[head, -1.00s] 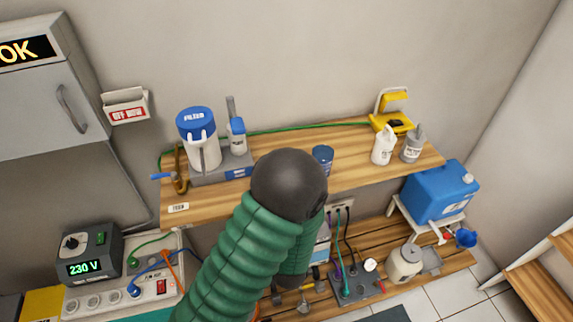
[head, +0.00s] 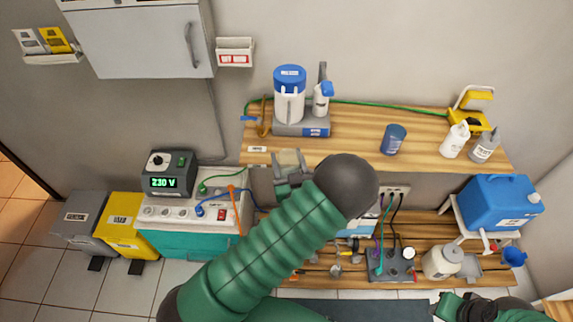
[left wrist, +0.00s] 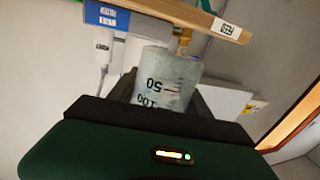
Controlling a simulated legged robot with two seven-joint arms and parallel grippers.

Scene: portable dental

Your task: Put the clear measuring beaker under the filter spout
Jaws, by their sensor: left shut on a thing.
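The clear measuring beaker (head: 289,160) is in my left gripper (head: 287,182), at the front edge of the upper wooden shelf. In the left wrist view the beaker (left wrist: 168,72) shows its 50 and 100 marks between the dark fingers. The filter (head: 289,104) is a white canister with a blue lid on a grey base on the shelf. A brass bent pipe (head: 264,118) with a blue handle stands left of it. In the left wrist view a brass fitting (left wrist: 184,42) appears just beyond the beaker. My right gripper (head: 466,306) is at the lower right, its jaws unclear.
The upper shelf (head: 350,150) also holds a blue cup (head: 393,139), two bottles and a yellow device (head: 470,118) on the right. A blue tank (head: 500,203) stands lower right. The 230 V unit (head: 168,175) and power panel are left of the beaker.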

